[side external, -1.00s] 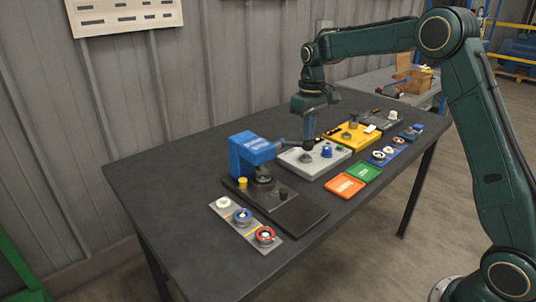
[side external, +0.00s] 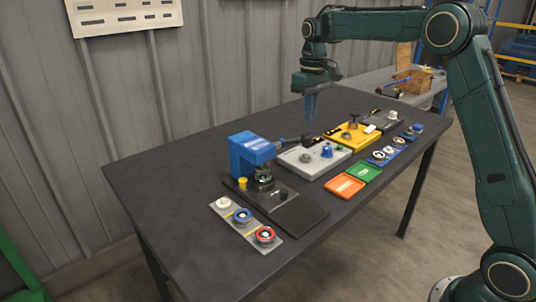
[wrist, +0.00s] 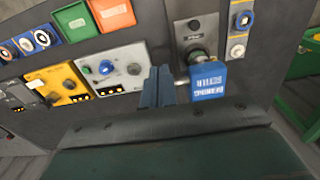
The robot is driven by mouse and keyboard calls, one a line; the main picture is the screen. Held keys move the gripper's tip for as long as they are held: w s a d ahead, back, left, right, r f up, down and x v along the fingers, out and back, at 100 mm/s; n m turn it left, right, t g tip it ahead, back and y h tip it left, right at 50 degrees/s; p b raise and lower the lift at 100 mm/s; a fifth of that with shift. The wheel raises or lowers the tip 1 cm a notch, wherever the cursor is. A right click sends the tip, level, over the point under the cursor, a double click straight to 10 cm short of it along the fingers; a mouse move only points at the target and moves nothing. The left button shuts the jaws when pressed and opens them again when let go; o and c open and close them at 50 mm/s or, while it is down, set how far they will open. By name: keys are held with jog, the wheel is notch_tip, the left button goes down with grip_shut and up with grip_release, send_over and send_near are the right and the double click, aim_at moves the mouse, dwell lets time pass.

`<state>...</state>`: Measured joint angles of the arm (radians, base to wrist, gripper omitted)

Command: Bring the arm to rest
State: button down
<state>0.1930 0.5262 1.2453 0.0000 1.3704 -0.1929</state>
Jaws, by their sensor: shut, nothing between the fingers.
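My gripper (side external: 310,106) is shut and empty. In the side external view it hangs above the table, clear of everything, behind and above the white-grey stand. In the wrist view its closed blue fingers (wrist: 157,90) point down toward the table, between the grey stand and the blue press. The grey stand (side external: 301,168) carries a blue knob and a dark round part. The blue press (side external: 250,153) stands on a dark base to its left, with a dark lever reaching right; it also shows in the wrist view (wrist: 208,82).
A yellow stand (side external: 364,141) and a dark stand (side external: 390,117) sit to the right. Orange (side external: 345,186) and green (side external: 365,173) trays and a blue strip of round parts lie in front. A grey strip (side external: 257,245) holds several round parts. The table's left side (side external: 160,170) is bare.

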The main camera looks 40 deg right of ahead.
jog(key=shift+r, duration=0.4)
jog(key=shift+s+a+r, duration=0.1)
jog(key=shift+s+r, duration=0.1)
jog(key=s+a+r+t, duration=0.1)
jog(key=s+a+r, duration=0.2)
jog(key=s, duration=0.5)
jog(key=s+a+r+t, duration=0.2)
jog(key=s+a+r, duration=0.15)
jog(key=s, duration=0.45)
jog(key=s+a+f+t, duration=0.1)
jog(key=s+f, duration=0.2)
jog(key=s, duration=0.5)
jog(key=s+a+f+t, duration=0.1)
jog(key=s+a+f, duration=0.1)
jog(key=s, duration=0.7)
jog(key=shift+a+f+t, duration=0.15)
jog(key=shift+f+t, duration=0.15)
jog(key=shift+f, duration=0.25)
